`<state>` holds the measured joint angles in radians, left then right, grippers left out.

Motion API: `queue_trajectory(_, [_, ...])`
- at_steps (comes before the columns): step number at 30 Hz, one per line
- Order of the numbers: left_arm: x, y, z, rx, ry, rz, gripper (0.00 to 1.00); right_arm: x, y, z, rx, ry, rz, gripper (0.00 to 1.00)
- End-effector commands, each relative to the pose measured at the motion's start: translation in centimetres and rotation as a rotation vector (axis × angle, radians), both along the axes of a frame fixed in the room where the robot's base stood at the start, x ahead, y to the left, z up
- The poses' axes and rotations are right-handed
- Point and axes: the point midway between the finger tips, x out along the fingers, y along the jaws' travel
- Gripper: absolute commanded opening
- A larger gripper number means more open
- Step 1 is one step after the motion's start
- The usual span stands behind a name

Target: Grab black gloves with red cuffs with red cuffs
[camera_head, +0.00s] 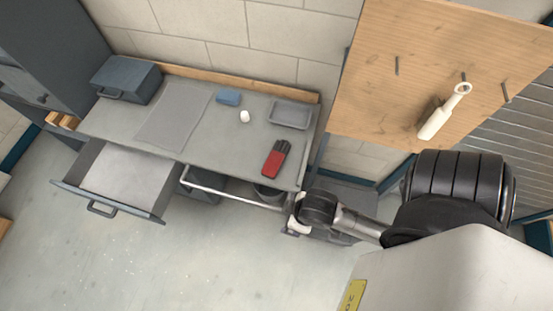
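The black gloves with red cuffs (273,162) lie flat on the right part of the grey workbench, near its front edge. The red part faces the front and the dark finger part points to the back. My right arm comes in from the right. Its gripper (296,217) is at the bench's front right corner, to the right of and in front of the gloves, apart from them. It is too small and partly hidden to tell if it is open or shut. My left gripper is not in view.
The workbench (205,149) holds a grey mat (172,118), blue toolbox (127,80), blue block (229,97), white roll-like item (244,117) and grey tray (291,114). An open drawer (120,178) juts out front left. A white-handled tool (443,113) hangs on the wooden board (380,100).

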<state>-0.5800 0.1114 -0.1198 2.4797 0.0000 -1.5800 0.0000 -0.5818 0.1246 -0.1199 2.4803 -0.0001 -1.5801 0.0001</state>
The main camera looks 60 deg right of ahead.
Motion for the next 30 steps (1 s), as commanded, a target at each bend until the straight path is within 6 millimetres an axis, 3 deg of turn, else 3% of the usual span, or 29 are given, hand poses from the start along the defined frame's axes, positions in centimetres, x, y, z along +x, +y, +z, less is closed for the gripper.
queue_trajectory(2, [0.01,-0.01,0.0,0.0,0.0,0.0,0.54,0.03,0.0,0.01,0.0,-0.001,0.0,0.91])
queue_trajectory(16, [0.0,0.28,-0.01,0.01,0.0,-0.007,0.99,0.07,0.08,0.02,0.003,-0.002,-0.002,0.91])
queue_trajectory(30, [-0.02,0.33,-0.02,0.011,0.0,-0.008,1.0,0.1,0.24,0.05,0.009,-0.002,-0.006,0.91])
